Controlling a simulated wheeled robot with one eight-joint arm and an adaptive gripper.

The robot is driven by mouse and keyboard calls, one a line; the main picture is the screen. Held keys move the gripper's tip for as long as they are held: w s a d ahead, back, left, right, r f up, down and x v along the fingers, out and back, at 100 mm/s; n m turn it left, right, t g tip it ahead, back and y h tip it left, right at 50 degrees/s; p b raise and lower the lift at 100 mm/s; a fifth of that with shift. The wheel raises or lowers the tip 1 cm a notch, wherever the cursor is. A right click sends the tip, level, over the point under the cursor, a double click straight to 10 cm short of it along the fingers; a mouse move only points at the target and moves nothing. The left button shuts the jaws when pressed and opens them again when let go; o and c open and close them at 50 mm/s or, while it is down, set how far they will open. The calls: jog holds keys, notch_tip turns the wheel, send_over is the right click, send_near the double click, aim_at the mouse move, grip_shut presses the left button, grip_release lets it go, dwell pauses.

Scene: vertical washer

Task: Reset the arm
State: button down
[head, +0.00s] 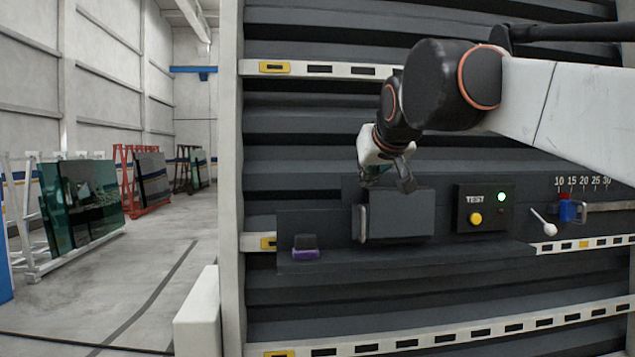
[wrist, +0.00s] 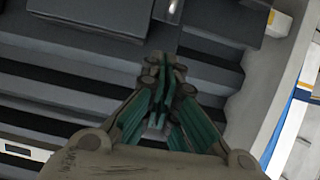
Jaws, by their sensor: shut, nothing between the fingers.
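My gripper (head: 388,180) hangs at the end of my arm in front of the dark slatted panel, just above and in front of the dark grey box (head: 401,214). In the wrist view my gripper (wrist: 165,75) has its green-lined fingers drawn together with nothing between them. The box has a light handle (head: 362,223) on its left side. In the head view I cannot tell whether the gripper touches the box.
A TEST panel (head: 485,208) with a yellow button and lit green light is right of the box. A white-tipped lever (head: 548,229) and blue slider (head: 567,209) are farther right. A purple-based block (head: 305,247) sits left on the ledge. Glass racks (head: 82,200) stand far left.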

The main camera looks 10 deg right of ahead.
jog(key=v, duration=0.7)
jog(key=s+f+g+b, duration=0.2)
jog(key=s+f+b, duration=0.6)
jog(key=f, duration=1.7)
jog(key=s+f+g+b, duration=0.2)
jog(key=s+f+b, duration=0.6)
jog(key=f, duration=1.7)
jog(key=s+f+g+b, duration=0.1)
jog(key=s+f+b, duration=0.7)
jog(key=f, duration=1.7)
jog(key=b, duration=0.6)
jog(key=shift+s+f+g, duration=0.25)
jog(key=shift+f+g, duration=0.05)
jog(key=shift+g, duration=0.1)
jog(key=shift+d, duration=0.1)
